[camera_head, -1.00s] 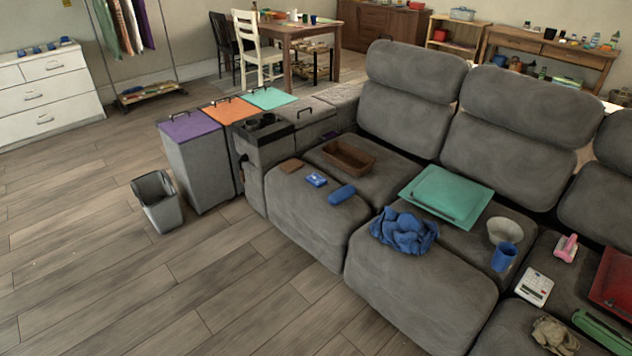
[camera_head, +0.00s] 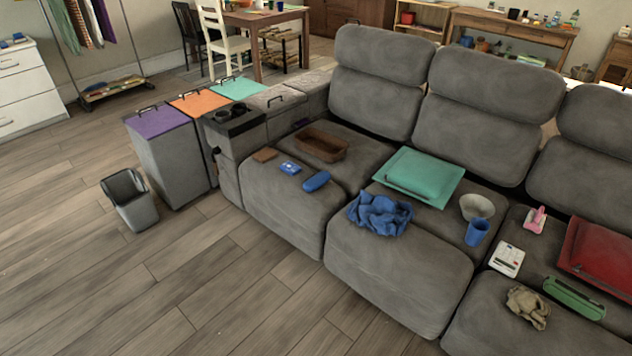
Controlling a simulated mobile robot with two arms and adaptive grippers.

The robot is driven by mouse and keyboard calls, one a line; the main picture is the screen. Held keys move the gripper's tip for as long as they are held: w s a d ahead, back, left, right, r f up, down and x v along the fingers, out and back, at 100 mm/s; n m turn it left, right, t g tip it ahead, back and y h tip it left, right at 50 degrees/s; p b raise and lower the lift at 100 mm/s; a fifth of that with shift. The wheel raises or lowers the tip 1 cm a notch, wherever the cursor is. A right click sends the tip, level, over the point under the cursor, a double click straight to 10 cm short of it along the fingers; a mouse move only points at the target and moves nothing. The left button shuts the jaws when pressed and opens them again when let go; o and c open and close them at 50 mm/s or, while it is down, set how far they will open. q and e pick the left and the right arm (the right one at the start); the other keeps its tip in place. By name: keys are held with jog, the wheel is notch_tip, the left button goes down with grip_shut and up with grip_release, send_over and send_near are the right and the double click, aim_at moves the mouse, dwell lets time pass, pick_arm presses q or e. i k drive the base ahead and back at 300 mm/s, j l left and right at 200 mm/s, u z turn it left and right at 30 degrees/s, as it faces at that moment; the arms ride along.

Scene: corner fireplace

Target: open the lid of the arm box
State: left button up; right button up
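The arm box appears to be the grey armrest console at the left end of the sofa. Its grey lid (camera_head: 275,97) has a dark handle and lies flat, closed. In front of the lid is a black cup-holder panel (camera_head: 234,119) with two round holes. Neither of my grippers is in the head view.
Bins with purple (camera_head: 157,122), orange (camera_head: 200,102) and teal (camera_head: 243,88) lids stand against the armrest. An open grey bin (camera_head: 130,200) stands on the floor. The front floor is clear.

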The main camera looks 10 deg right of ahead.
aim_at(272, 97)
jog(key=i+j+u, duration=0.15)
jog(key=i+j, duration=0.15)
jog(key=i, duration=0.7)
jog(key=i+j+u, duration=0.1)
jog(key=i+j, duration=0.15)
jog(key=i, duration=0.7)
jog(key=i+j+u, duration=0.15)
jog(key=i, duration=0.85)
